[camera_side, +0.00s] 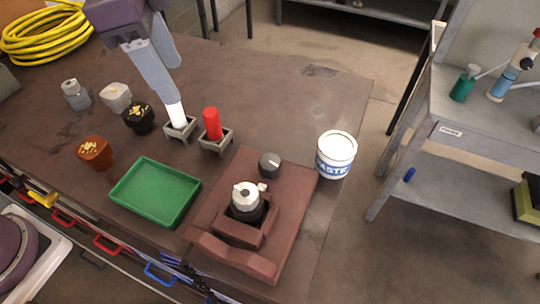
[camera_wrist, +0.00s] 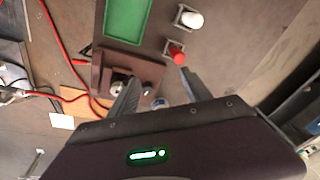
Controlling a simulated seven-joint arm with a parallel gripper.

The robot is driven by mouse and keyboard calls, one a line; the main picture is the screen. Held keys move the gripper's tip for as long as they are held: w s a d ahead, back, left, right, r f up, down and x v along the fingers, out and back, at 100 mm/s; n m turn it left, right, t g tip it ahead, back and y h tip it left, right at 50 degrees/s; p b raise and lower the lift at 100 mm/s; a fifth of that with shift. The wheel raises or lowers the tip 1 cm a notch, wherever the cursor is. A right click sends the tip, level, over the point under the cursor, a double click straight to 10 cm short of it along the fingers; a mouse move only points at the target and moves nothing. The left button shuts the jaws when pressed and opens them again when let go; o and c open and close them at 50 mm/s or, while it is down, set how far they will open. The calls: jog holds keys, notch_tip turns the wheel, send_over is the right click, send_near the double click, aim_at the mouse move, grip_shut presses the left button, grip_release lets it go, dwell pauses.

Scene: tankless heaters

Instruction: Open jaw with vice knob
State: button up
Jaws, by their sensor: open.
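The vice (camera_side: 210,215) is a reddish-brown block on the table's front right, also in the wrist view (camera_wrist: 103,75). Its dark grey round knob (camera_side: 269,165) with a light pointer mark stands behind the jaw. A silver fitting with a dark lower part (camera_side: 246,197) sits upright in the square jaw (camera_side: 240,234); whether it is clamped cannot be told. My gripper (camera_side: 174,82) is open and empty, behind and left of the vice, its fingers pointing down near a white cylinder. In the wrist view, my spread fingers (camera_wrist: 158,84) flank the knob area, with part of the vice hidden.
The white cylinder (camera_side: 176,115) and a red cylinder (camera_side: 212,124) stand in grey holders between gripper and vice. A green tray (camera_side: 155,191) lies left of the vice. A white tub (camera_side: 336,154) stands right. Small pots (camera_side: 95,153) are at left. The table behind the tub is clear.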

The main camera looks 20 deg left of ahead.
jog(key=w+d+f+m+g, duration=0.1)
jog(key=w+d+f+m, duration=0.25)
jog(key=d, duration=0.25)
jog(key=m+g+y, duration=0.1)
jog(key=m, duration=0.3)
send_over(270, 161)
notch_tip(270, 161, down, 7)
jog(key=shift+r, duration=0.15)
notch_tip(270, 161, down, 7)
jog(key=shift+f, duration=0.1)
grip_shut()
